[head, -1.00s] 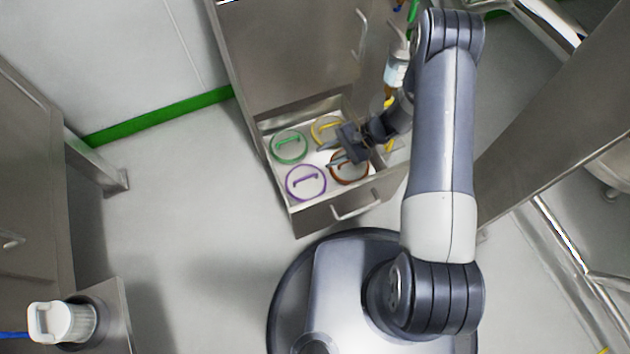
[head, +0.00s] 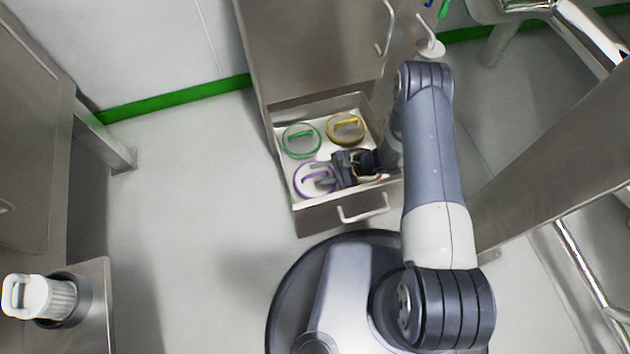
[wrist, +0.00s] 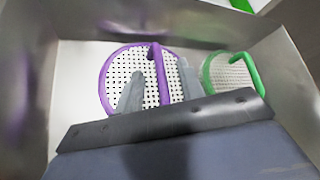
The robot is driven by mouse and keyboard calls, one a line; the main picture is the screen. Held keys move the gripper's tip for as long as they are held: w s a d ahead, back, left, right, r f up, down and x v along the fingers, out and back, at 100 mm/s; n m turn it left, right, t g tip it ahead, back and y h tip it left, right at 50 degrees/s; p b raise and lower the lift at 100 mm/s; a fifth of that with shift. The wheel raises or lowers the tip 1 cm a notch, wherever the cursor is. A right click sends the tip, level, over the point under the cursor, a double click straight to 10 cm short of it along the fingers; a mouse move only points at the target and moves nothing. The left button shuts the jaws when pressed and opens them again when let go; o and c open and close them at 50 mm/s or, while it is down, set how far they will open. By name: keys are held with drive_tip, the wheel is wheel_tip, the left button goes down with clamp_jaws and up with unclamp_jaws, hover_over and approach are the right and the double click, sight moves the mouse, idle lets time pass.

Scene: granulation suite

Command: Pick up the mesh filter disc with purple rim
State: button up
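The mesh filter disc with purple rim (head: 299,181) lies at the front left of an open drawer. In the wrist view the purple disc (wrist: 117,72) shows its perforated face and upright purple handle (wrist: 159,75). My gripper (head: 318,173) is over this disc. In the wrist view its two fingers (wrist: 158,88) are apart, one on each side of the handle, with gaps visible. Contact with the handle cannot be seen. The gripper hides part of the disc in the head view.
The drawer (head: 336,206) also holds a green disc (head: 302,141), a yellow disc (head: 346,128) and an orange-brown disc (head: 368,177), mostly hidden by my gripper. Drawer walls stand close around. A white-handled filter (head: 40,298) sits at the lower left. Open floor lies left of the drawer.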

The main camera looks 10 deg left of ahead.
drive_tip(key=shift+s+a+f, duration=0.1)
drive_tip(key=shift+a+f, duration=0.05)
drive_tip(key=shift+a, duration=0.15)
drive_tip(key=shift+c, duration=0.4)
clamp_jaws()
